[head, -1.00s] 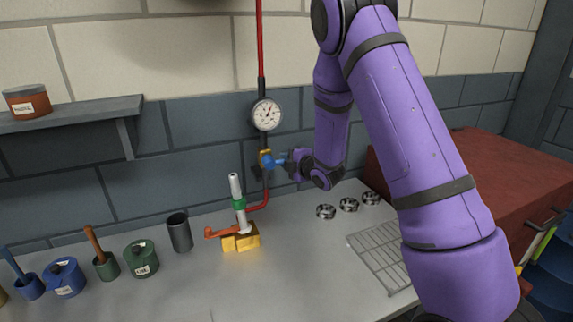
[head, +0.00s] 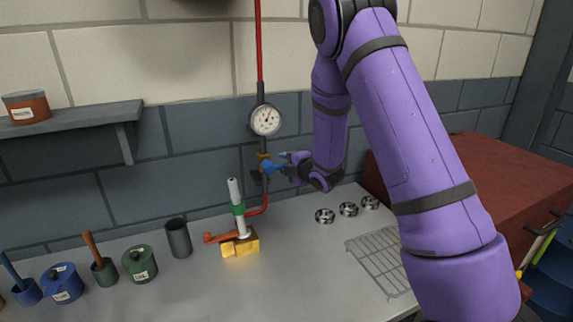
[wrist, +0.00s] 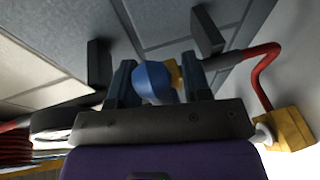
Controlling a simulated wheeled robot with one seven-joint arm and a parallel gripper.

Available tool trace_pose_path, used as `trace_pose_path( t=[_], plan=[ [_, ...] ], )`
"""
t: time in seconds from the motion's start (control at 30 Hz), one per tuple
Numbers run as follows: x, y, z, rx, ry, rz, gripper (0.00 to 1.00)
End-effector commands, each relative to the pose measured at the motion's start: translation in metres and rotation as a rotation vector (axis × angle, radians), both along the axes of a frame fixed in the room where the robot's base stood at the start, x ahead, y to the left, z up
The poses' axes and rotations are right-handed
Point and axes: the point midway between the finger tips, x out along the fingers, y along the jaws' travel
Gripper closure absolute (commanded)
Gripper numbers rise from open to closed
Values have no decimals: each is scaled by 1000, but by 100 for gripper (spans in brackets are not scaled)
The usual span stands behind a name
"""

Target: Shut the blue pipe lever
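The blue pipe lever (head: 272,168) sits on a brass valve (head: 263,158) on the vertical wall pipe, below the round gauge. In the head view it points right and slightly down, toward my gripper (head: 284,162). In the wrist view, the lever's rounded blue end (wrist: 153,82) is between the two dark fingers of my gripper (wrist: 160,78). The fingers stand apart, with a gap visible on the lever's right; it is close to the left finger, and I cannot tell whether they touch. Part of the brass valve (wrist: 174,75) shows behind it.
The gauge (head: 265,120) is above the valve. The red pipe (head: 258,208) bends below it to a yellow block (head: 241,245) with a green-ringed tube (head: 237,208). Several metal rings and a wire rack (head: 385,259) lie on the bench to the right. A shelf (head: 75,117) is at left.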

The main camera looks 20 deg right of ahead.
Motion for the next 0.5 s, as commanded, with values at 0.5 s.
trace_pose_path(
  t=[0.5],
  plan=[
    [-52,-14,11,2,0,-1,56]
  ],
)
